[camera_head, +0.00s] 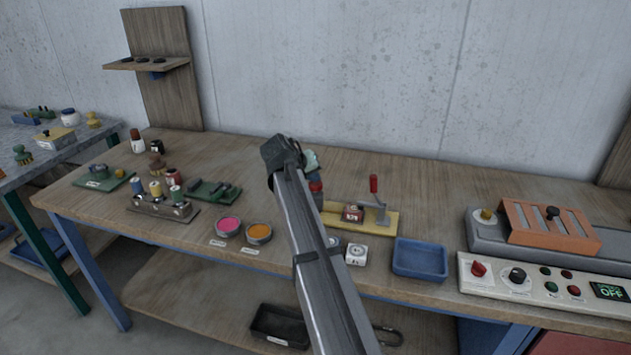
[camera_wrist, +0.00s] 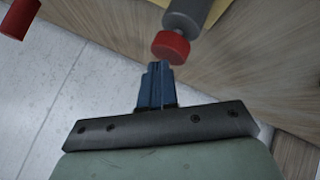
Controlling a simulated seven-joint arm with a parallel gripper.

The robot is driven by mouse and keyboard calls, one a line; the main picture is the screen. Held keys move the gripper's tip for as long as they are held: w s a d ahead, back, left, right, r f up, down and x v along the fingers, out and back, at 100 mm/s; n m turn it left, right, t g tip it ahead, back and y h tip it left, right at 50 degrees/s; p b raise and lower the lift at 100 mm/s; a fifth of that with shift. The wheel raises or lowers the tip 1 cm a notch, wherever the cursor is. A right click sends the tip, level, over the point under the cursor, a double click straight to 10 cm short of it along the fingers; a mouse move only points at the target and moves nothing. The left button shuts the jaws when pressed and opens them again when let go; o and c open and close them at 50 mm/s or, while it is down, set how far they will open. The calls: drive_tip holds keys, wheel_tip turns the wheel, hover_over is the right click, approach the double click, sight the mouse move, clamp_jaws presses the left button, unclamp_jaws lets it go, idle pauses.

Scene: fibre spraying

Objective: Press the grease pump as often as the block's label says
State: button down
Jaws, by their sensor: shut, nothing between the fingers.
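The grease pump (camera_head: 316,199) is a dark grey cylinder with a red cap, on the bench beside my forearm, which partly hides it. Its red cap (camera_wrist: 170,47) and grey body show in the wrist view. My gripper (camera_wrist: 157,66) is shut and empty, its blue fingertips close beside the cap in that view; I cannot tell whether they touch. In the head view my gripper (camera_head: 314,174) is just above the cap. A small red block (camera_head: 353,214) with a pale label sits on a yellow board (camera_head: 385,228); the label is too small to read surely.
A red-handled clamp (camera_head: 374,185) stands upright on the board, right of the block. A white dial box (camera_head: 356,255) and an empty blue tray (camera_head: 420,260) lie nearby. Pink (camera_head: 228,227) and orange (camera_head: 259,233) tins stand left. A control panel (camera_head: 540,285) is at right.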

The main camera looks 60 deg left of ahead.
sight(313, 184)
drive_tip(key=shift+f, duration=0.55)
idle(0.5)
idle(0.4)
drive_tip(key=shift+r, duration=1.6)
drive_tip(key=shift+r, duration=2.5)
wheel_tip(313, 184, up, 4)
drive_tip(key=shift+f, duration=0.1)
idle(0.4)
drive_tip(key=shift+f, duration=0.1)
